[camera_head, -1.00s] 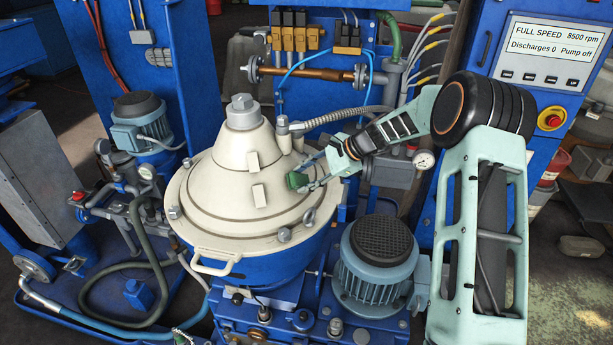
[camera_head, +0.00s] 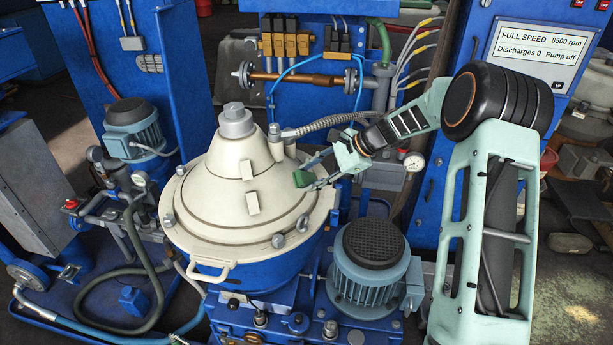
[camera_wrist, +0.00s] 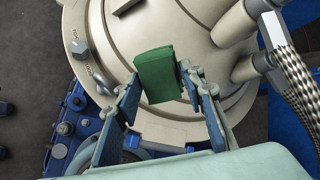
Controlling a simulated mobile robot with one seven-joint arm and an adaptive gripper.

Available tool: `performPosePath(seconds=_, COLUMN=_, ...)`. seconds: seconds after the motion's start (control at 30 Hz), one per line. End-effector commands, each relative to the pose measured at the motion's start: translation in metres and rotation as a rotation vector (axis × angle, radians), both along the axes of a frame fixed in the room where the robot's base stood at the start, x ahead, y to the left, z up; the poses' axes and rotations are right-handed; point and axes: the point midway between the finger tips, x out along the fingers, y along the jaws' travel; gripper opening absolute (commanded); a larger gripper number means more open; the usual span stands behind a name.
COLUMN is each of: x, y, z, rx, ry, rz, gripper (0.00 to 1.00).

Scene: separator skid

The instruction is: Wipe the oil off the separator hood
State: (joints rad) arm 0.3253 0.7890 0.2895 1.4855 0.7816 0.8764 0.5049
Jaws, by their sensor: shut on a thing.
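The separator hood (camera_head: 215,190) is a cream cone with a grey cap, and it sits on a blue bowl. No oil patch can be made out on it in either view. My gripper (camera_head: 312,180) is at the right side of the hood, shut on a green cloth pad (camera_head: 302,179). The pad also shows in the wrist view (camera_wrist: 157,76), between the blue-grey fingers and in front of the hood (camera_wrist: 180,30). I cannot tell whether the pad touches the hood. The hood's far side is hidden.
A ribbed hose (camera_head: 320,124) joins the hood's upper right. Bolts and a front handle (camera_head: 212,272) stand on the rim. A finned motor (camera_head: 368,265) stands at the front right. A pressure gauge (camera_head: 414,162) is near my arm.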

Motion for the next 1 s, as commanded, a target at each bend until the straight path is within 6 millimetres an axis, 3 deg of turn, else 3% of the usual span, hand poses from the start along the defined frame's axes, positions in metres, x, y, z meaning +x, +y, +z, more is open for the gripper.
performPosePath(seconds=0.27, x=0.0, y=-0.001, z=0.001, rx=0.0, ry=0.0, rz=0.0, gripper=0.17)
performPosePath(seconds=0.6, x=-0.006, y=-0.019, z=0.021, rx=0.0, ry=-0.001, rz=-0.001, gripper=0.17)
performPosePath(seconds=1.0, x=-0.007, y=-0.02, z=0.021, rx=0.0, ry=0.0, rz=0.0, gripper=0.17)
